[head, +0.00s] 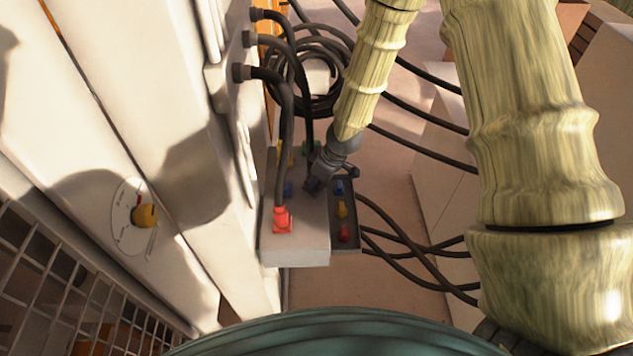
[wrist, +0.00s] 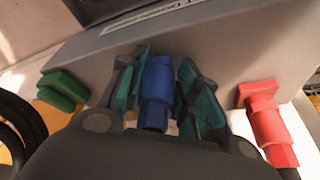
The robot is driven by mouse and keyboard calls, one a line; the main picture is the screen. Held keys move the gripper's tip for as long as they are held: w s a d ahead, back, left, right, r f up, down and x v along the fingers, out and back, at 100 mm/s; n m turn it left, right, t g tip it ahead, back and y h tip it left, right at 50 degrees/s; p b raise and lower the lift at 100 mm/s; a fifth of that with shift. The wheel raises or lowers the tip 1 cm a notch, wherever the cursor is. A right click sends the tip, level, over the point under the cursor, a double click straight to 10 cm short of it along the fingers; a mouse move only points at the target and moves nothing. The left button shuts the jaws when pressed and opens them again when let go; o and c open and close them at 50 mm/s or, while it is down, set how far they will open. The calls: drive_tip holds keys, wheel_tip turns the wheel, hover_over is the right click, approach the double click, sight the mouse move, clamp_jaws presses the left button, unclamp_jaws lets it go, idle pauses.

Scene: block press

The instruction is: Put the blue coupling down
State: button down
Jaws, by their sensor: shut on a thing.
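The blue coupling (wrist: 157,82) is between the two teal-padded fingers of my gripper (wrist: 159,75) in the wrist view. The fingers are shut on its sides. Its upper end is close to a grey lettered face; I cannot tell whether it touches. In the head view my gripper (head: 314,184) is low over the pale block (head: 296,252), near its right edge. The held coupling is not clear there. A blue piece (head: 287,188) shows on the block, left of my gripper.
A red coupling (head: 282,220) with a black hose stands on the block. A green piece (wrist: 62,90) is left of my fingers. A dark strip (head: 345,246) holds blue (head: 340,187), yellow (head: 341,209) and red (head: 343,232) pieces. Black hoses (head: 400,240) cross the right side.

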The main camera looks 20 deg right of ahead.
drive_tip(key=shift+f, duration=0.35)
drive_tip(key=c, duration=1)
unclamp_jaws()
drive_tip(key=shift+c, duration=0.2)
drive_tip(key=shift+r, duration=0.5)
drive_tip(key=b+v, duration=0.1)
drive_tip(key=v, duration=1.1)
drive_tip(key=shift+b, duration=0.4)
